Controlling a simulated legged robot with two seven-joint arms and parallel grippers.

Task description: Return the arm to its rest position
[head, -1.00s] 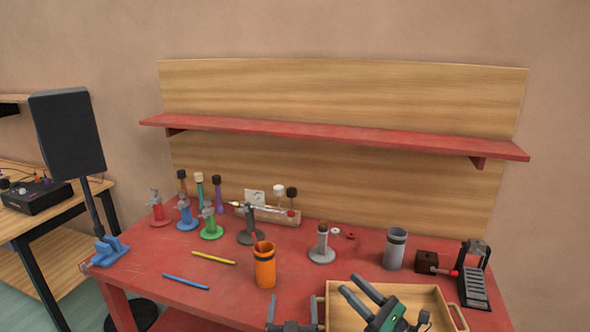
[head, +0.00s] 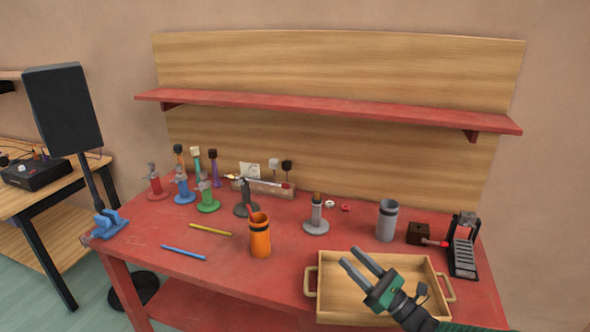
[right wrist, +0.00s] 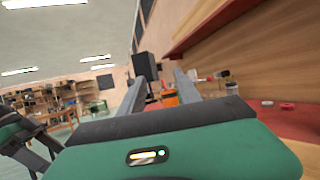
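My right gripper (head: 360,266) is in the head view at the lower right, in front of and over part of the wooden tray. Its two fingers are apart with nothing between them. In the right wrist view its fingers (right wrist: 160,90) also stand apart and empty. My left gripper is not in the head view. A dark jointed arm part shows at the left edge of the right wrist view, but I cannot tell its fingers there.
The red bench (head: 225,270) holds a wooden tray (head: 328,290), an orange cup (head: 260,238), a grey cup (head: 387,222), blue (head: 183,252) and yellow (head: 210,229) sticks, and several coloured stands. A red shelf (head: 330,110) spans the wall. A black speaker (head: 64,108) stands left.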

